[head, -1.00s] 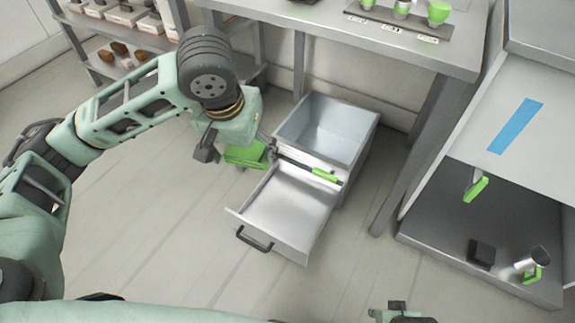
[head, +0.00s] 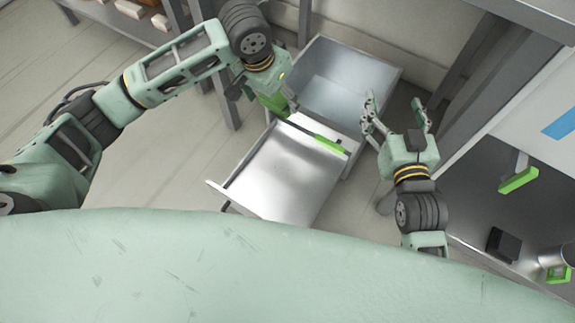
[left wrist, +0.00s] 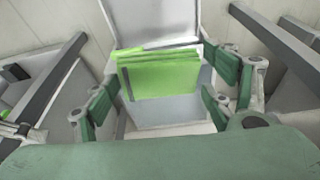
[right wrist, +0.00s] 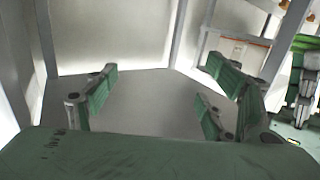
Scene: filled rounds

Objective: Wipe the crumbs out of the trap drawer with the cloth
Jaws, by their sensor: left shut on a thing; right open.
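The trap drawer (head: 275,180) is pulled out from the open-topped grey cabinet (head: 385,78); its front edge is partly hidden by my body. Its metal floor shines, and I cannot make out crumbs on it. My left gripper (head: 280,104) is shut on the folded green cloth (head: 268,101), above the drawer's back left side. In the left wrist view the cloth (left wrist: 160,78) sits between the fingers. My right gripper (head: 394,108) is open and empty, to the right of the cabinet and drawer; its spread fingers also show in the right wrist view (right wrist: 160,85).
To the right, a low metal surface holds a dark block (head: 503,244) and a metal cup (head: 553,257). Floor is free left of the drawer.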

